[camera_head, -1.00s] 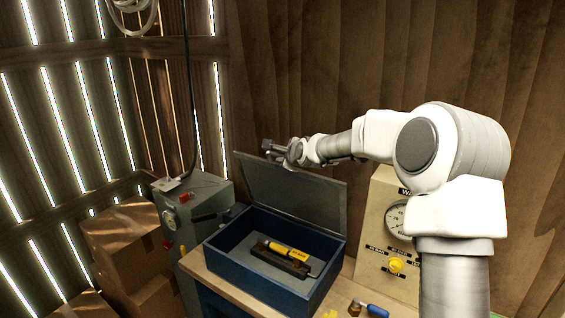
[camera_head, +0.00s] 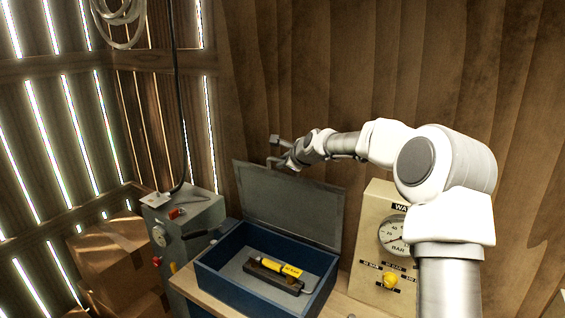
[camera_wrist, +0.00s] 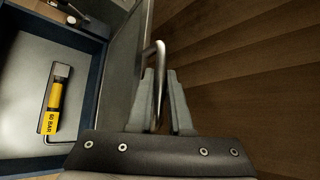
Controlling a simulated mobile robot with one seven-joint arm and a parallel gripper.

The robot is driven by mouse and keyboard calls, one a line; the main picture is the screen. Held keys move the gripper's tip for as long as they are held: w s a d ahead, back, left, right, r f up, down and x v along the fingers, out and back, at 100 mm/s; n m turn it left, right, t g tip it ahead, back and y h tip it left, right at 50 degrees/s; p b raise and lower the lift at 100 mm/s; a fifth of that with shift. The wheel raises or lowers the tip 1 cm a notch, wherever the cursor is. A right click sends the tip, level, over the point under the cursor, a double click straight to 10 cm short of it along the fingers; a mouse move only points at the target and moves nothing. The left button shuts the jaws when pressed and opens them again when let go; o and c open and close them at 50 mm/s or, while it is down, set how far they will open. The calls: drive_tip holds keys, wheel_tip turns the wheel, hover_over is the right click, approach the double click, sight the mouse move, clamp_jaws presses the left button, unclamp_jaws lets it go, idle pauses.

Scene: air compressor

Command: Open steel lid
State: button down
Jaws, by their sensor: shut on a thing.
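The grey steel lid (camera_head: 290,206) stands raised, near upright, along the back edge of the blue box (camera_head: 217,276). My gripper (camera_head: 276,150) is at the lid's top edge, toward its left end. In the wrist view, a bent metal handle (camera_wrist: 160,58) on the lid runs between the two fingers of my gripper (camera_wrist: 163,78), which is shut on it. The lid (camera_wrist: 124,75) shows there nearly edge-on. Inside the open box lies a yellow and black tool (camera_head: 283,269), also seen in the wrist view (camera_wrist: 53,108).
A grey-green control box (camera_head: 185,235) with a cable stands left of the blue box. A cream gauge panel (camera_head: 375,225) stands to its right, close to my arm. The wooden wall is behind the lid. Cardboard boxes (camera_head: 115,260) are at the far left.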

drive_tip(key=c, duration=0.8)
unclamp_jaws()
drive_tip(key=shift+c, duration=0.2)
drive_tip(key=b+v, duration=0.5)
drive_tip(key=v, duration=1.2)
drive_tip(key=shift+r, duration=0.15)
drive_tip(key=shift+s+d, duration=0.1)
drive_tip(key=shift+s, duration=0.05)
